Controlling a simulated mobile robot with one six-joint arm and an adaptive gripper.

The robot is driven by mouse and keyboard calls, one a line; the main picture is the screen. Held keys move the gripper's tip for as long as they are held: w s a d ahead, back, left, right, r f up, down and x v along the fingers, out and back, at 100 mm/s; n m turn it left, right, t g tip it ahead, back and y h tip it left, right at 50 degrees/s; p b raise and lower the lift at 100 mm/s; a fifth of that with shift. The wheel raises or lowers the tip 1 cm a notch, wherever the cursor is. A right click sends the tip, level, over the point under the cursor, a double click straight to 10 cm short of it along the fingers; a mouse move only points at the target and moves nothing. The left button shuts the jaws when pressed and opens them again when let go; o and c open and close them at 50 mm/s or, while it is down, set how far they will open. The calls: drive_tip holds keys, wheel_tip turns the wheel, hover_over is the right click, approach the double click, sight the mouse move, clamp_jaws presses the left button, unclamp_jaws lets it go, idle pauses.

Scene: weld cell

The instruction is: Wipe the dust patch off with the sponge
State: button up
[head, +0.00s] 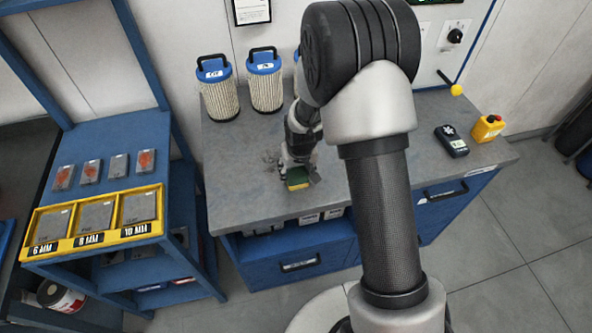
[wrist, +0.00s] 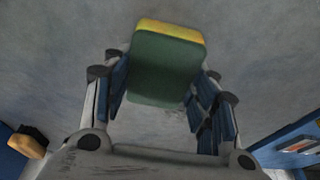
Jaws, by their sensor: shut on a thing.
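The sponge (wrist: 165,65) is yellow with a green face and sits between my gripper's fingers (wrist: 165,85) in the wrist view. My gripper is shut on it. In the head view the sponge (head: 298,182) is low over the grey bench top, near its front edge; I cannot tell whether it touches the surface. The dust patch (head: 271,158) shows as a faint dark smudge on the bench, just left of my gripper (head: 298,170). Part of the patch may be hidden behind my gripper.
Two pleated filters with blue caps (head: 217,95) (head: 265,85) stand at the back left of the bench (head: 235,190); another is partly hidden by my arm. A dark handheld device (head: 451,141) and a yellow box (head: 488,128) lie at right. A blue rack (head: 120,135) with a yellow tray (head: 60,248) stands left.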

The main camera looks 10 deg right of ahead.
sight(296, 171)
wheel_tip(296, 171, up, 3)
drive_tip(key=shift+f+p, duration=0.1)
drive_tip(key=shift+p, duration=0.5)
drive_tip(key=shift+w+r+p, duration=0.15)
drive_tip(key=shift+r+p, duration=0.35)
drive_tip(key=shift+r, duration=0.2)
drive_tip(key=shift+r+p, duration=1.15)
drive_tip(key=shift+r, duration=0.8)
